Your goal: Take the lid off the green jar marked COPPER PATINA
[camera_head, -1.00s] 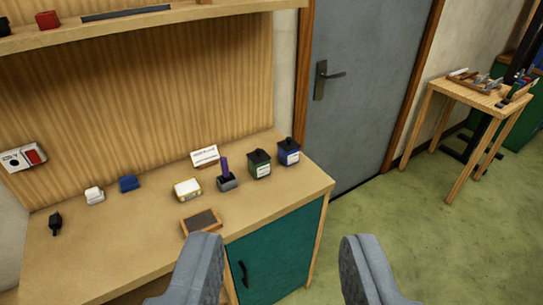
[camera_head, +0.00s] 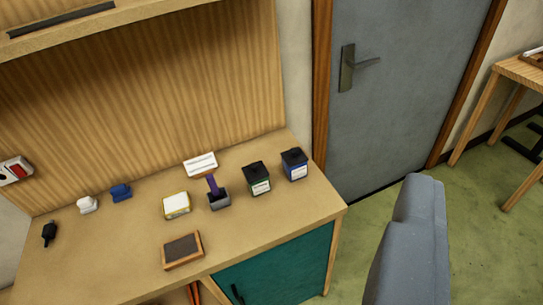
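The green jar (camera_head: 259,186) stands upright near the right end of the workbench. Its black lid (camera_head: 256,169) is on, and its pale label faces me, but the lettering is too small to read. Only one finger of my gripper (camera_head: 410,245) shows, large at the lower right. The other finger is out of the picture. Nothing touches the inner side of the visible finger, so my gripper looks open and empty. It is well short of the jar.
A blue jar (camera_head: 294,165) with a dark lid stands close right of the green one. A grey holder (camera_head: 219,200) with a purple item is close on its left, with a white card (camera_head: 200,164) behind. A framed dark slab (camera_head: 182,250) lies in front. A shelf (camera_head: 130,25) overhangs the bench.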

